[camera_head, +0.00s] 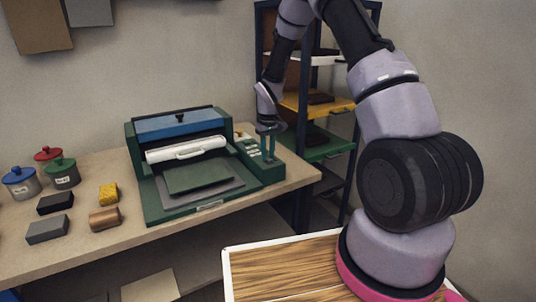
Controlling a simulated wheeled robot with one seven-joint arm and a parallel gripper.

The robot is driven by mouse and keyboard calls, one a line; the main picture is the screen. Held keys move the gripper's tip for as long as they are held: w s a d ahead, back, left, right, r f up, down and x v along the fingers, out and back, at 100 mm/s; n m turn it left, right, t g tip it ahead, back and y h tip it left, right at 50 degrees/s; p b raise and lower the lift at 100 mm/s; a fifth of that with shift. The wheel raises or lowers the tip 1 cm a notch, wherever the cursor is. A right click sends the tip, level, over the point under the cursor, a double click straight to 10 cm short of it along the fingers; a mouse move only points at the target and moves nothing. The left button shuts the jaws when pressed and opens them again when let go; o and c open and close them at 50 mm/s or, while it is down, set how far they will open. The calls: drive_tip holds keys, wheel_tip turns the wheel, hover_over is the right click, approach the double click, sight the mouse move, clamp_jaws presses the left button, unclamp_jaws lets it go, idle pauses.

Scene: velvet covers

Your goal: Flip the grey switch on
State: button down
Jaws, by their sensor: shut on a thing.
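A green press-like machine (155,190) with a blue top and a white handled bar stands at the right end of the workbench. Its control panel (250,150), with several pale keys, runs along its right side. My gripper (268,156) reaches down from above to the right part of this panel, its two teal fingers upright and a small gap showing between them. It is shut on a small part there, apparently the grey switch. The switch itself is hidden or too small to make out, so its position cannot be told.
Left on the workbench (120,240) are several lidded pots (62,174), dark and grey blocks (48,229), a yellow sponge-like block (108,194) and a brown block (104,218). A shelf rack (331,150) stands close behind my gripper. A white-edged wooden surface (290,270) lies in front.

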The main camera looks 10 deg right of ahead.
sight(268, 158)
drive_tip(key=c, duration=0.7)
unclamp_jaws()
drive_tip(key=shift+r, duration=0.1)
wheel_tip(268, 158, up, 11)
drive_tip(key=shift+s+d+f, duration=0.1)
drive_tip(key=shift+s+f, duration=0.05)
drive_tip(key=shift+f, duration=0.05)
